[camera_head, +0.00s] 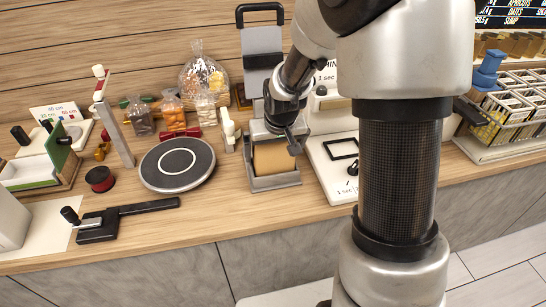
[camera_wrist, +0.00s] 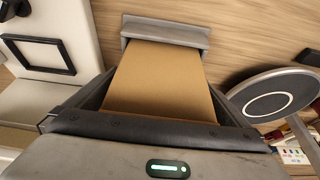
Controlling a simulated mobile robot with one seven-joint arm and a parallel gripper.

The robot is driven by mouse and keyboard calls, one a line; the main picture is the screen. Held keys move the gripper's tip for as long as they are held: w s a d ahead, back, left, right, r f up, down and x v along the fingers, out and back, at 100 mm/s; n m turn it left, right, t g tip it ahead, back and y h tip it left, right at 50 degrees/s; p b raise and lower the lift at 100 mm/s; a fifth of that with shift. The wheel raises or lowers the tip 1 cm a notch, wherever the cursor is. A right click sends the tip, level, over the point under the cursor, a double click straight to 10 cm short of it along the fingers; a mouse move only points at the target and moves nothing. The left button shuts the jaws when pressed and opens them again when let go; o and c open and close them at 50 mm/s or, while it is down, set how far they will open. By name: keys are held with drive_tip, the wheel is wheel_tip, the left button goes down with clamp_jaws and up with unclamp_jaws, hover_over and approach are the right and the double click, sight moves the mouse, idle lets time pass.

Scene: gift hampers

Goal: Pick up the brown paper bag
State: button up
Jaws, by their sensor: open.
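The brown paper bag (camera_head: 272,158) lies flat in a grey holder (camera_head: 275,183) on the wooden counter, below my gripper. In the wrist view the bag (camera_wrist: 160,80) fills the middle, running from the holder's lip (camera_wrist: 165,32) back to the dark edge of my gripper's body. My gripper (camera_head: 290,138) is open and just above the bag's upper right part in the head view. Its fingertips are small and partly hidden, and I cannot tell whether they touch the bag. The bag's far end is hidden under the gripper in the wrist view.
A round dark turntable (camera_head: 177,164) stands left of the holder. A white board with a black square frame (camera_head: 341,149) is to the right. A tall grey upright (camera_head: 262,60) rises behind. Filled bags (camera_head: 203,75) stand back left. The counter before the holder is clear.

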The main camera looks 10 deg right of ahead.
drive_tip(key=c, duration=1.3)
drive_tip(key=shift+o, duration=0.2)
drive_tip(key=shift+r, duration=0.15)
drive_tip(key=shift+r+p, duration=0.35)
drive_tip(key=shift+r, duration=4.55)
